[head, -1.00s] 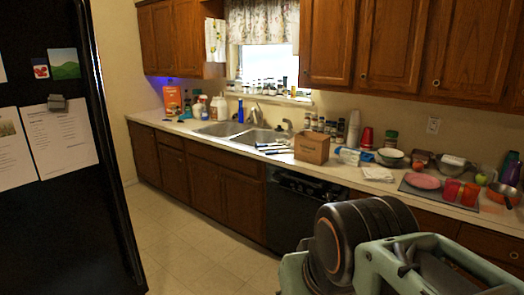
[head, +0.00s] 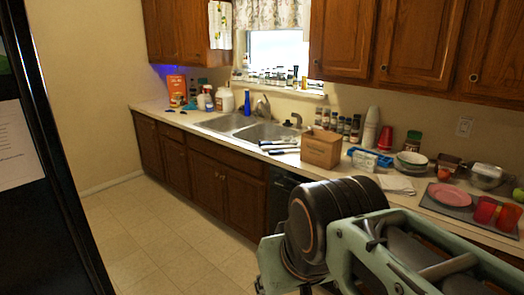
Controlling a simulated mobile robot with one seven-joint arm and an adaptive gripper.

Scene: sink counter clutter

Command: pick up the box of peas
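I cannot make out a box clearly marked as peas. A brown cardboard box (head: 321,148) stands on the counter right of the sink, its print too small to read. An orange box or packet (head: 177,90) stands upright at the counter's far left end, its label also unreadable. Part of my own arm, mint green and black, fills the lower right of the head view and hides part of the counter front. My gripper's fingertips do not show.
The double sink (head: 245,128) has bottles behind it and dark-handled utensils (head: 280,146) at its right edge. A pink plate (head: 448,195), red cups (head: 484,210) and bowls crowd the right counter. A black fridge (head: 35,230) stands at left. The tiled floor (head: 165,235) between is clear.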

